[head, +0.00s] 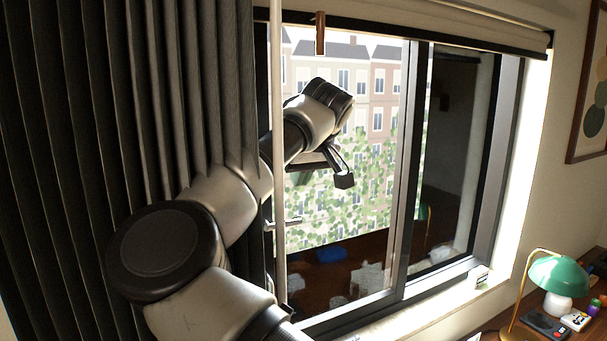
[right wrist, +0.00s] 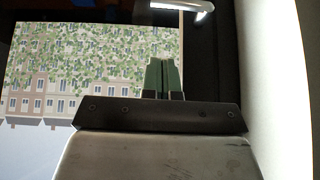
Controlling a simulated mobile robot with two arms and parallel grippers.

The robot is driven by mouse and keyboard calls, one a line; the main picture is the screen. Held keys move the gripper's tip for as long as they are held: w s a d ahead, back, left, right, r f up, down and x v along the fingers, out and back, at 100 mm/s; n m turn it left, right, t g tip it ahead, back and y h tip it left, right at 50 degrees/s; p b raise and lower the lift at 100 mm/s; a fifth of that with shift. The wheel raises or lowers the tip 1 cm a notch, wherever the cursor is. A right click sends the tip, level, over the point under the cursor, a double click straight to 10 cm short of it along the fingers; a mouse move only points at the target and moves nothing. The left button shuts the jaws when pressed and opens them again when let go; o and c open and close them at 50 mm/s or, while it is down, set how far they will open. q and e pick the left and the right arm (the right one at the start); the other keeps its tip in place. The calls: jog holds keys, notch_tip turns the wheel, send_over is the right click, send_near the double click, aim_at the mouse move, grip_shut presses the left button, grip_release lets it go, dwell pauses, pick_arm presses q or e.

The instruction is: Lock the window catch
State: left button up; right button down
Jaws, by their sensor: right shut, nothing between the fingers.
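The window catch looks to be a small silver lever (head: 284,223) on the left side of the window frame, beside the thin pale pole. It lies roughly horizontal. In the head view the fingertips are mostly hidden. My left gripper is not in view.
A dark pleated curtain (head: 110,90) fills the left side. A thin pale pole (head: 279,190) hangs close to the lever. A vertical window bar (head: 408,170) divides the panes. A green lamp (head: 556,275) stands on the desk at the lower right.

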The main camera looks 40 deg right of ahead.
aim_at(296, 222)
jog(key=b+x, duration=0.1)
jog(key=x, duration=0.3)
jog(key=shift+w+a+f, duration=0.15)
jog(key=shift+f, duration=0.15)
notch_tip(296, 222, down, 2)
jog(key=shift+f+b, duration=0.2)
jog(key=shift+b, duration=0.95)
jog(key=shift+s+a+f+b, duration=0.1)
jog(key=shift+s+f+b, duration=0.3)
jog(key=shift+f+b, duration=0.2)
jog(key=shift+d, duration=0.2)
